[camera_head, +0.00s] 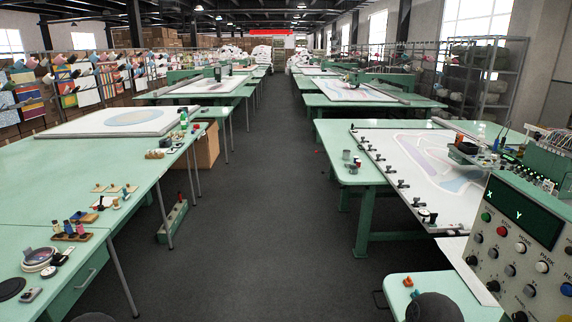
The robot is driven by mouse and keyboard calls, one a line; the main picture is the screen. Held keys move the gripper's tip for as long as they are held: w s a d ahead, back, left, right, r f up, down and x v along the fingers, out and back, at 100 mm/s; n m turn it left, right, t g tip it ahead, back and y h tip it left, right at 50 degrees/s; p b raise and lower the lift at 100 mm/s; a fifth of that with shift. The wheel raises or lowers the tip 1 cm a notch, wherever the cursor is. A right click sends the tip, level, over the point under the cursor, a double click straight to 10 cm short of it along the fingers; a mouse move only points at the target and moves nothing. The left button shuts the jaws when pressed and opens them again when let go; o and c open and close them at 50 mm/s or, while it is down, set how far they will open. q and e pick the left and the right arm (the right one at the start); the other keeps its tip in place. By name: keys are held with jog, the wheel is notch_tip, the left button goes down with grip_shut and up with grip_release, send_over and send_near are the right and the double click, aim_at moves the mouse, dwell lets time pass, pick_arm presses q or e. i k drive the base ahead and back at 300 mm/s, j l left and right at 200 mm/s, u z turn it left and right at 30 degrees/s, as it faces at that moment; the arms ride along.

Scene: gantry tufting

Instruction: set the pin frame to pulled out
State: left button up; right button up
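On the near right green table, a white cloth with pale purple, pink and blue shapes is stretched flat in what looks like the pin frame (386,165). Several dark clamps or knobs line its left edge, down to the near corner. I cannot tell from this view whether the frame is in or pulled out. Its right side is partly hidden by the tufting machine and the control panel (522,238).
A small green table (400,284) with a dark wire loop at its left edge stands at the bottom right. A long green table (75,189) with tools and spools is on the left. The grey aisle floor (275,235) between is clear.

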aim_at(419, 156)
jog(key=i+j, duration=0.1)
jog(key=i, duration=7.95)
jog(key=i+z, duration=0.15)
jog(key=z, duration=0.25)
jog(key=i+z, duration=0.15)
jog(key=z, duration=0.25)
jog(key=i+j+z, duration=0.1)
jog(key=z, duration=0.35)
jog(key=i+j+z, duration=0.1)
jog(key=z, duration=0.3)
jog(key=i, duration=0.05)
